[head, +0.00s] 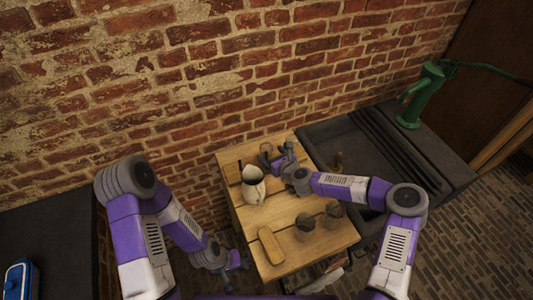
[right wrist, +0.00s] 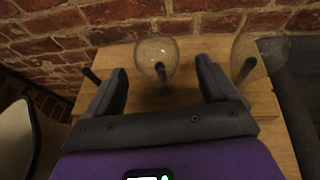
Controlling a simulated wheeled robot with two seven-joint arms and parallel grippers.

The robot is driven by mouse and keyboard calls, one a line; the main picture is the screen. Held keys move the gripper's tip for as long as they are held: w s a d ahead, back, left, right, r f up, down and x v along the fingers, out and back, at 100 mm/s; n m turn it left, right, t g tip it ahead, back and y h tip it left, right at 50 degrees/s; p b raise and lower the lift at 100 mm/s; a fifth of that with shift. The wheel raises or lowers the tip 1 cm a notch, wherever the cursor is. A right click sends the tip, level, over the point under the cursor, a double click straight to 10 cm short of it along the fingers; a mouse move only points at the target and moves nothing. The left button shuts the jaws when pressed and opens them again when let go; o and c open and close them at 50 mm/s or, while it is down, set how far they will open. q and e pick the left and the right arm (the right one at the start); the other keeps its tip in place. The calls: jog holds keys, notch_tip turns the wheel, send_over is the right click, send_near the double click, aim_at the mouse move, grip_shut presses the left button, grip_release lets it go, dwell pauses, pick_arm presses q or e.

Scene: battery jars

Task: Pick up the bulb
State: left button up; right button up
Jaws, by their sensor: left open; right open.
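A clear, rounded glass piece (right wrist: 157,55), which looks like the bulb, shows in the right wrist view near the back edge of the wooden table. A dark rod shows through it. My right gripper (right wrist: 160,66) is open, with a finger to either side of the glass in that view; I cannot tell whether they touch it. In the head view my right gripper (head: 279,160) is over the far end of the table, and the glass is hard to make out there. My left gripper (head: 236,263) is open and empty, low beside the table's left side.
A second clear glass (right wrist: 259,58) stands right of the first. A white pitcher (head: 253,190), a wooden block (head: 270,245) and two dark roundish things (head: 305,228) (head: 334,212) are on the table (head: 245,222). A dark sink with a green pump (head: 418,95) is at right; a brick wall is behind.

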jog(key=shift+x, duration=2.95)
jog(key=c, duration=1.2)
